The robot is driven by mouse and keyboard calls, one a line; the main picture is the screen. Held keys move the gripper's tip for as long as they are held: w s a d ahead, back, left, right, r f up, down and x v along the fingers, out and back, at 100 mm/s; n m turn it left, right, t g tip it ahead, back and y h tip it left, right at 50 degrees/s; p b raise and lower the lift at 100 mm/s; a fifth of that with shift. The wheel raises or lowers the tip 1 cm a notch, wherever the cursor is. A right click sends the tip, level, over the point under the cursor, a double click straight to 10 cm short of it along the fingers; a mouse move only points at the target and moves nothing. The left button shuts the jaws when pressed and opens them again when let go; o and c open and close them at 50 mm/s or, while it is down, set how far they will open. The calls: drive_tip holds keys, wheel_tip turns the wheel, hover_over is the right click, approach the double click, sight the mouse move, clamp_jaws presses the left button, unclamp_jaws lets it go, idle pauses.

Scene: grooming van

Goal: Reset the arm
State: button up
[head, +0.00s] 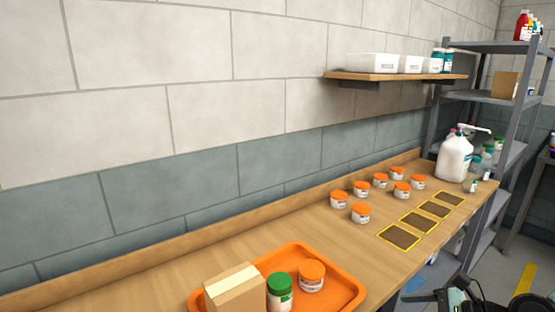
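Part of my arm and my gripper (438,297) shows at the bottom right corner, dark and cut off by the frame's lower edge. It is in front of the wooden counter's right edge, over the floor side. Its fingers are too cropped to tell whether they are open or shut, and I see nothing held in it.
The wooden counter (290,225) holds an orange tray (345,276) with a cardboard box (235,293), a green-lidded jar (280,292) and an orange-lidded jar (312,275). Several orange-lidded jars (361,212), yellow-edged squares (400,237) and a pump jug (454,160) stand farther back.

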drive_tip(key=s+a+n+g+h, duration=0.4)
drive_tip(key=s+n+g+h, duration=0.25)
drive_tip(key=n, duration=0.65)
drive_tip(key=s+a+r+n+h, duration=0.1)
drive_tip(key=s+a+r+n, duration=0.4)
drive_tip(key=r+n, duration=0.3)
drive_tip(key=s+a+r+n+h, duration=0.2)
drive_tip(key=s+a+r+n, duration=0.3)
drive_tip(key=s+r+n, duration=0.2)
drive_tip(key=shift+s+r+n, duration=0.35)
drive_tip(key=shift+r+n, duration=0.55)
drive_tip(key=shift+n, duration=0.2)
